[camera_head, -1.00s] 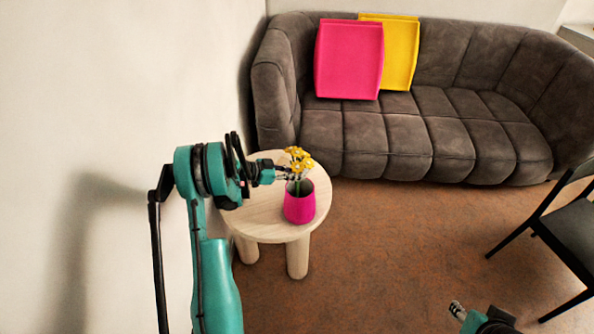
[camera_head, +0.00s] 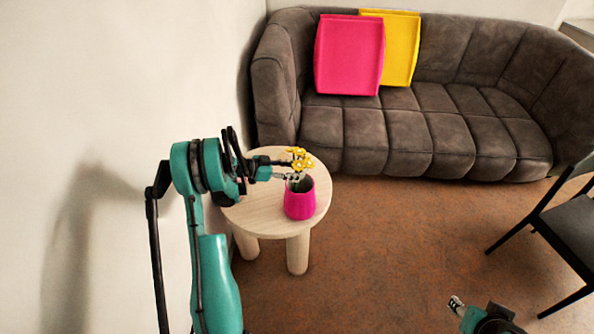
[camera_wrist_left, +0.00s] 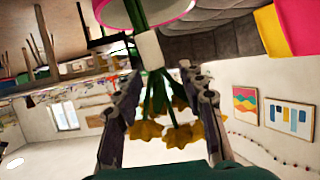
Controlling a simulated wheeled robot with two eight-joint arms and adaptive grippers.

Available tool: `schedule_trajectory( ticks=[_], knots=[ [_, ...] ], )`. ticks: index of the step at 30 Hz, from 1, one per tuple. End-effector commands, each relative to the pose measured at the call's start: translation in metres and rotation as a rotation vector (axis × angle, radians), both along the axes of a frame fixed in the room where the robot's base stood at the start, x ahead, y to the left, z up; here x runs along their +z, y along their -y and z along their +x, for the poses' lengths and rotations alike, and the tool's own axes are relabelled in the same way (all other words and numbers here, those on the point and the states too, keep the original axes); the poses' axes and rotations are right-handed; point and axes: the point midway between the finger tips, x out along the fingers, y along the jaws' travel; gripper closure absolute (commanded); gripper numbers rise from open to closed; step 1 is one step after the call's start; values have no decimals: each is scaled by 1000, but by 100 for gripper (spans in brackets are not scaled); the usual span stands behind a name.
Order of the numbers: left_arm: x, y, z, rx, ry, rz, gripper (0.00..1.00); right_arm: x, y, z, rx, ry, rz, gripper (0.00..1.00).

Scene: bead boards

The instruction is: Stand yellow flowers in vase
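The pink vase (camera_head: 299,204) stands upright on the round wooden table. The yellow flowers (camera_head: 301,160) show above its mouth, heads up. In the left wrist view, which is upside down, the yellow flowers (camera_wrist_left: 172,133) hang heads down. Their green stems and white collar (camera_wrist_left: 149,50) run up to the mouth of the pink vase (camera_wrist_left: 182,8). My left gripper (camera_head: 290,177) is just above the vase rim at its left. In the wrist view the left gripper's fingers (camera_wrist_left: 161,72) stand apart on either side of the stems, with gaps showing. My right gripper (camera_head: 456,304) is low at right, far from the vase.
The round table (camera_head: 262,212) is otherwise bare. A wall (camera_head: 100,90) is close on the left. A grey sofa (camera_head: 400,145) with pink (camera_head: 348,55) and yellow (camera_head: 401,45) cushions stands behind. A black chair (camera_head: 570,225) is at right. Open floor lies between.

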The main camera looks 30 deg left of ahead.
Motion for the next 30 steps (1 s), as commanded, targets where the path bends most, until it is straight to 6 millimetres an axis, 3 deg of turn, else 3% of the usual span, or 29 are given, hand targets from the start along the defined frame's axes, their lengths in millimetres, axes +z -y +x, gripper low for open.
schedule_trajectory(
  ticks=[9, 15, 30],
  knots=[
    [25, -42, -48, 4, 0, -1, 60, 0, 0, 0, 0, 0, 0, 60],
    [36, -60, -70, 1, 0, 0, 60, 0, 0, 0, 0, 0, 0, 60],
    [40, -65, -76, -1, 0, 0, 60, 0, 0, 0, 0, 0, 0, 60]
  ],
)
